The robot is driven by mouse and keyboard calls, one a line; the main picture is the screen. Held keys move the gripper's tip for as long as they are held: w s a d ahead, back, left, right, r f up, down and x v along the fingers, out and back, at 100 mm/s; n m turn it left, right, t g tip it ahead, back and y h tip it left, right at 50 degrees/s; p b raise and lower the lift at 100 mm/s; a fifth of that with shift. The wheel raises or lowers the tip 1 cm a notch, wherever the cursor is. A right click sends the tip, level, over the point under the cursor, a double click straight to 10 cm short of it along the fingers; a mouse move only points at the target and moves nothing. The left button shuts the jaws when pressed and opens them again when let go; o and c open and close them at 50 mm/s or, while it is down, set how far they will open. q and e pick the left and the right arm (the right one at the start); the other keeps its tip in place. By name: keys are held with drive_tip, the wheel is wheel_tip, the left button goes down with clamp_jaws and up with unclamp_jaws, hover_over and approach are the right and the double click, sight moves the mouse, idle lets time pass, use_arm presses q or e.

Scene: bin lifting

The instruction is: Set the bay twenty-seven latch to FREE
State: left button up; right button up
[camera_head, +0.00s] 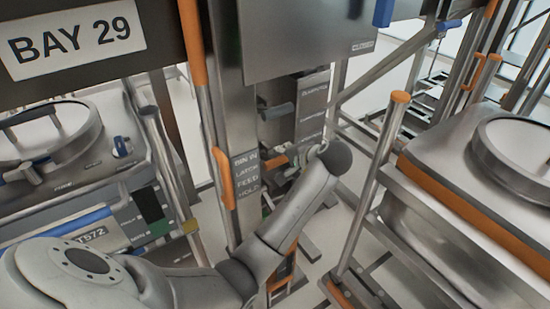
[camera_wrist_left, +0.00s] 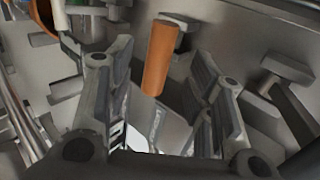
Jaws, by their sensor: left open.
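An orange lever handle (camera_head: 274,162) sticks out from a grey post beside a label plate (camera_head: 246,175) that seems to read BIN IN, LATCH, FEED, HOLD. No sign reading bay 27 shows. My left gripper (camera_head: 292,172) is at this lever, mostly hidden behind my own wrist in the head view. In the left wrist view my left gripper (camera_wrist_left: 160,88) is open, and an orange handle (camera_wrist_left: 158,58) stands between its two fingers with visible gaps on both sides. Its setting cannot be read. My right gripper is not in view.
A BAY 29 sign (camera_head: 77,39) hangs at upper left above a lidded bin (camera_head: 50,140). A dark grip (camera_head: 277,111) and a labelled grey plate (camera_head: 312,107) sit above the lever. Another bin (camera_head: 490,190) on an orange-trimmed frame stands at right.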

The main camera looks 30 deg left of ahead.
sight(277, 162)
use_arm(q)
drive_tip(key=p+x, duration=0.1)
drive_tip(key=x, duration=0.3)
drive_tip(key=shift+a, duration=0.2)
drive_tip(key=shift+w+a+f, duration=0.25)
drive_tip(key=shift+a+f, duration=0.15)
drive_tip(key=shift+f, duration=0.15)
clamp_jaws()
